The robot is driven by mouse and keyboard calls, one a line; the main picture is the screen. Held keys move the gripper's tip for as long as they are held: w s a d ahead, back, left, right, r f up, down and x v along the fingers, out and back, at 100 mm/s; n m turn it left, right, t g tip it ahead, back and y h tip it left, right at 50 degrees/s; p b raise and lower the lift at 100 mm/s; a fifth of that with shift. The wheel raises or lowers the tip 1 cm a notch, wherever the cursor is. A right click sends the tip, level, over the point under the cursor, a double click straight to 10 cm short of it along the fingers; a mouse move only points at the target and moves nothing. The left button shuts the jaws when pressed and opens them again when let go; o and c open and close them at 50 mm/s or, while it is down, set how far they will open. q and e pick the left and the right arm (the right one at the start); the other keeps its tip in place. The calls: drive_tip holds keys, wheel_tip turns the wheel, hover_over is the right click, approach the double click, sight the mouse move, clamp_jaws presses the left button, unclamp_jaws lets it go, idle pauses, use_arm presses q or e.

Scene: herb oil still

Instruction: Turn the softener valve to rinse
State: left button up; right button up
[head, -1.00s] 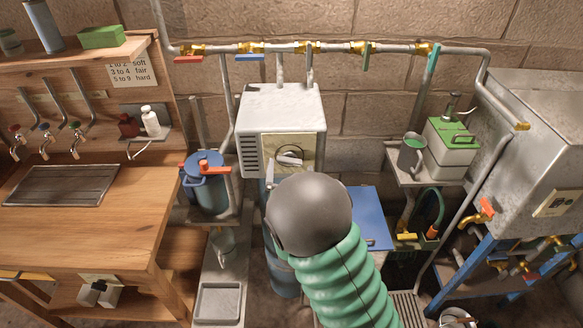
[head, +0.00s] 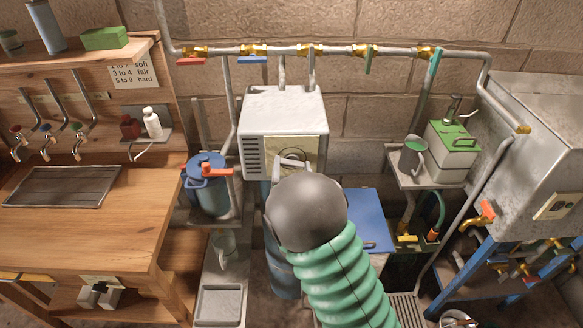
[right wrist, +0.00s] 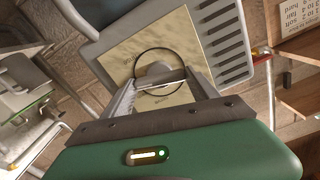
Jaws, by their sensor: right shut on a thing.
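The softener's pale grey valve box (head: 284,108) hangs against the block wall in the middle of the head view. Its front has a cream plate (head: 307,150), which also shows in the right wrist view (right wrist: 182,32) with a dark ring on it. A grey valve knob (right wrist: 160,78) with a bar across it sits inside the ring. My right gripper (head: 292,164) is at the plate. In the right wrist view its two fingers (right wrist: 163,86) are shut on the knob, one at each end of the bar. The plate's lettering is too small to read. My left gripper is not in view.
A blue canister (head: 207,190) with a red handle stands left of the valve box. A blue lid (head: 364,218) lies lower right. A wooden bench (head: 100,230) fills the left, and a large metal tank (head: 540,120) stands at the right.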

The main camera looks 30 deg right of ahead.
drive_tip(key=shift+f, duration=0.2)
drive_tip(key=m+b, duration=0.2)
drive_tip(key=b, duration=0.1)
drive_tip(key=m+b, duration=0.2)
drive_tip(key=b, duration=0.1)
drive_tip(key=m+b, duration=0.2)
drive_tip(key=b, duration=0.1)
drive_tip(key=shift+s+f+m+b, duration=0.1)
drive_tip(key=shift+f+m+b, duration=0.2)
drive_tip(key=shift+b, duration=0.05)
drive_tip(key=shift+r+m+b, duration=0.1)
drive_tip(key=shift+m+b, duration=0.6)
drive_tip(key=shift+b, duration=0.15)
drive_tip(key=o, duration=1.4)
drive_tip(key=shift+s+r, duration=0.1)
drive_tip(key=shift+r, duration=0.15)
drive_tip(key=shift+c, duration=0.2)
